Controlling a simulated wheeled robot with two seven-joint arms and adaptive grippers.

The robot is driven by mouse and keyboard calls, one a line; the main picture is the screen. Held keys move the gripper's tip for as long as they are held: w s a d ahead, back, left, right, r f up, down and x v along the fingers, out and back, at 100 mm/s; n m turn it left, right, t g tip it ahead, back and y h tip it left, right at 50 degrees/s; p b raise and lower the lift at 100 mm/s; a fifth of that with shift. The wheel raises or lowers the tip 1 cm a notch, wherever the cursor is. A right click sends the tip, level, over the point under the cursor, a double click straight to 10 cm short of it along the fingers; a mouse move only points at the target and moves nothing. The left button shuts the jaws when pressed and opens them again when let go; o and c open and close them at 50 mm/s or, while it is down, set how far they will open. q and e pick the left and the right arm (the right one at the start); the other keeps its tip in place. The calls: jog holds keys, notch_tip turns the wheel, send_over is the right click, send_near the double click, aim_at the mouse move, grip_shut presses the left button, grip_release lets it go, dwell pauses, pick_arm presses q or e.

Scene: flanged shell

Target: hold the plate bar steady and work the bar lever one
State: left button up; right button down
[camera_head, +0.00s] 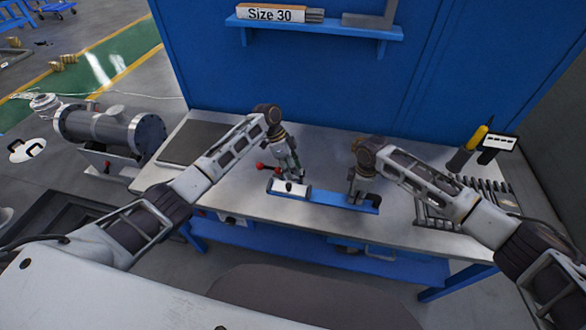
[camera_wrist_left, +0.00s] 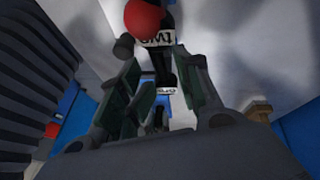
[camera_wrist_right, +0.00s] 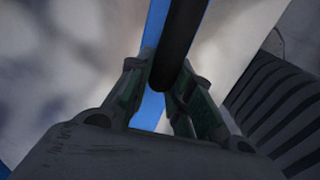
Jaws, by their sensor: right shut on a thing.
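The blue plate bar (camera_head: 330,197) lies on the workbench, with a white block on its left part and a dark handle at its right end. The bar lever (camera_head: 262,166) has a red ball knob and stands at the bar's left end. In the left wrist view the lever's red knob (camera_wrist_left: 144,16) and dark shaft appear between and beyond my fingers. My left gripper (camera_head: 295,178) is open above the white block, with a gap around the lever. My right gripper (camera_head: 355,196) is shut on the bar's dark handle (camera_wrist_right: 180,40); the blue bar shows beneath. The exact finger contact is partly hidden.
The grey workbench (camera_head: 240,197) has free room in front of the bar. A rack of dark tools (camera_head: 470,190) stands at right, with a yellow-handled tool (camera_head: 475,138) behind it. A blue wall shelf (camera_head: 315,24) hangs above. A dark plate (camera_head: 192,143) lies at left.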

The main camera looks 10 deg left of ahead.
pick_arm(q)
jog(key=v, duration=1.2)
jog(key=shift+f, duration=0.1)
jog(key=shift+s+d+f+g, duration=0.15)
jog(key=shift+s+d+f, duration=0.05)
jog(key=shift+s+f, duration=0.3)
jog(key=shift+s+d+f+g, duration=0.2)
jog(key=shift+s+f, duration=0.15)
jog(key=shift+f, duration=0.2)
jog(key=s+d+r+m+t+y, duration=0.1)
jog(key=s+d+r+t+y, duration=0.1)
jog(key=d+r+t+y, duration=0.1)
jog(key=shift+s+d+r+m+t+y, duration=0.25)
jog(key=shift+s+d+m+t+y, duration=0.1)
jog(key=shift+d+t+y, duration=0.65)
jog(key=shift+d+g, duration=0.1)
jog(key=shift+g, duration=0.15)
